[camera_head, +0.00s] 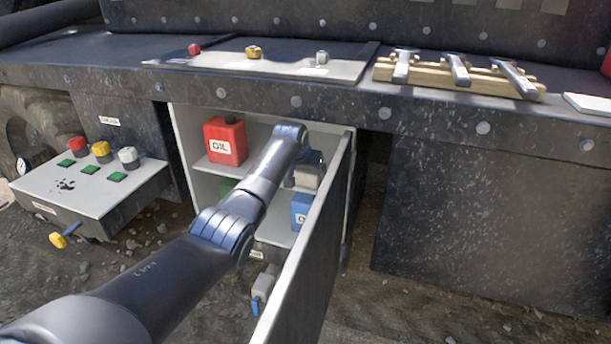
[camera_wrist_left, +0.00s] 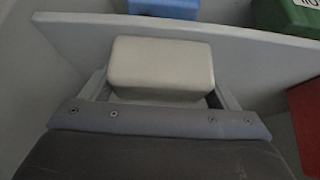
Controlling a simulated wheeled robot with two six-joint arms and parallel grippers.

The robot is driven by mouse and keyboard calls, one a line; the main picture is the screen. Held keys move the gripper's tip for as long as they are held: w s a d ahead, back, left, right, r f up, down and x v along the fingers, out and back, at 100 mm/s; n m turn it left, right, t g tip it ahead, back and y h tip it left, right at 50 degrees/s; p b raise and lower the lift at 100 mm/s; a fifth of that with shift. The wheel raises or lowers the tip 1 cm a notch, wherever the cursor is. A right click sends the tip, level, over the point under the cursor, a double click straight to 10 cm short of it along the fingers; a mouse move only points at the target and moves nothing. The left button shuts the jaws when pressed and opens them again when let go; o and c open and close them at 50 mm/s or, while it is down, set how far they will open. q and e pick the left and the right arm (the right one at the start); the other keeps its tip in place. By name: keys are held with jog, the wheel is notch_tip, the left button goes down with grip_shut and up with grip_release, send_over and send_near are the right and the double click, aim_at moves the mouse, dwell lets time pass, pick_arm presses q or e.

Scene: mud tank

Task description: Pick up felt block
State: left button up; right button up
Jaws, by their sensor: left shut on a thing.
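The felt block (camera_wrist_left: 160,65) is a pale grey-white, rounded block. In the left wrist view it sits between the two fingers of my left gripper (camera_wrist_left: 161,92), which is shut on it. In the head view my left arm reaches into the open cabinet from the left. The wrist and the pale block (camera_head: 308,178) show beside the open door, and the fingers are hard to make out there. My right gripper is in neither view.
The cabinet (camera_head: 186,140) holds a red oil can (camera_head: 227,142) on its shelf, a green can (camera_head: 222,186) and a blue can (camera_head: 301,211). Its open door (camera_head: 310,260) stands close to the right of my arm. A button panel (camera_head: 90,190) stands at left.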

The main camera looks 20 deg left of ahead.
pick_arm(q)
jog(key=shift+s+r, duration=0.1)
jog(key=shift+s+r, duration=0.25)
jog(key=shift+r, duration=0.1)
jog(key=shift+s+r+p, duration=0.4)
jog(key=shift+s+r, duration=0.35)
jog(key=shift+s, duration=0.35)
jog(key=s+r, duration=0.2)
jog(key=s, duration=0.1)
jog(key=s+r+p, duration=0.1)
jog(key=s, duration=0.3)
jog(key=s+r, duration=0.2)
jog(key=s, duration=0.2)
jog(key=shift+a+r+p, duration=0.25)
jog(key=shift+r+p, duration=0.05)
jog(key=shift+p, duration=0.1)
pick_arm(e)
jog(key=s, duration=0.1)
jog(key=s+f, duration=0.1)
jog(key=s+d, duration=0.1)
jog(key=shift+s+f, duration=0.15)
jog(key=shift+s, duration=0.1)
